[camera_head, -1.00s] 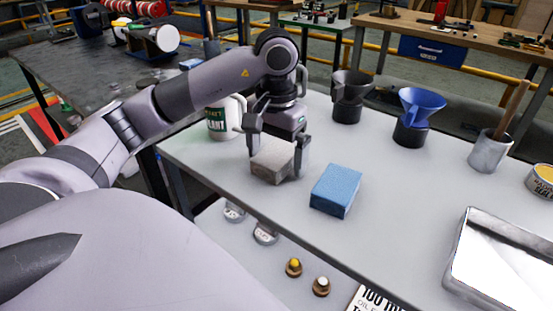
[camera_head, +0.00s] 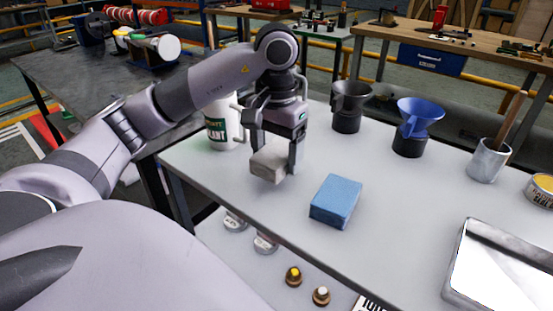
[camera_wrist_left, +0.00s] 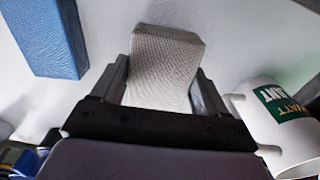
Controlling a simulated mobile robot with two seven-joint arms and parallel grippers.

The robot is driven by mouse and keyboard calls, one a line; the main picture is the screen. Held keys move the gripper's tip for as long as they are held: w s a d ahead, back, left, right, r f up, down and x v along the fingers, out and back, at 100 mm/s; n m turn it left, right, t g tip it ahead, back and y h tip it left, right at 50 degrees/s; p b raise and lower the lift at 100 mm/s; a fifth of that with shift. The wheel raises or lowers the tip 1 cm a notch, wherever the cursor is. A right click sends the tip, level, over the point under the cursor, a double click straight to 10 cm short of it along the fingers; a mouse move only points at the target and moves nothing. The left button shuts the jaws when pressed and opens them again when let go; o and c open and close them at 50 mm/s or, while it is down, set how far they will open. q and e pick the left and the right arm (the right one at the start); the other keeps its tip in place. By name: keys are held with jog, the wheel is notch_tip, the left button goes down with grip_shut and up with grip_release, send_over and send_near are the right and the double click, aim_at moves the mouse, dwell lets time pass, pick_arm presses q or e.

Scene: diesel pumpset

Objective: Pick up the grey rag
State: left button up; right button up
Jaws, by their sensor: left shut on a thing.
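The grey rag (camera_head: 267,166) is a folded, block-shaped woven cloth near the left end of the light grey table (camera_head: 240,195). My left gripper (camera_head: 274,158) points down and is shut on it, one finger on each side. The rag appears slightly above the table top. In the left wrist view the rag (camera_wrist_left: 165,65) sits between the two dark fingers (camera_wrist_left: 163,92), its woven face showing. My right gripper is not in view.
A blue block (camera_head: 336,201) lies just right of the rag. A white labelled jug (camera_head: 222,128) stands close behind left. A black funnel (camera_head: 348,105), a blue funnel (camera_head: 416,120), a grey cup (camera_head: 488,160) and a shiny tray (camera_head: 500,270) stand further right.

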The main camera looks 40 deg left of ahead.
aim_at(276, 151)
pick_arm(q)
notch_tip(276, 151, up, 8)
jog(key=p, duration=0.3)
jog(key=shift+f+p, duration=0.15)
jog(key=shift+p, duration=0.15)
notch_tip(276, 151, up, 10)
jog(key=p, duration=0.5)
jog(key=shift+f, duration=0.15)
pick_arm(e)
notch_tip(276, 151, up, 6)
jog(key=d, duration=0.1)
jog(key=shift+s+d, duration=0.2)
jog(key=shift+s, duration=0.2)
pick_arm(q)
jog(key=o, duration=0.5)
jog(key=c, duration=0.4)
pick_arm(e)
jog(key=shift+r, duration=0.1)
pick_arm(q)
jog(key=shift+s+d+f, duration=0.1)
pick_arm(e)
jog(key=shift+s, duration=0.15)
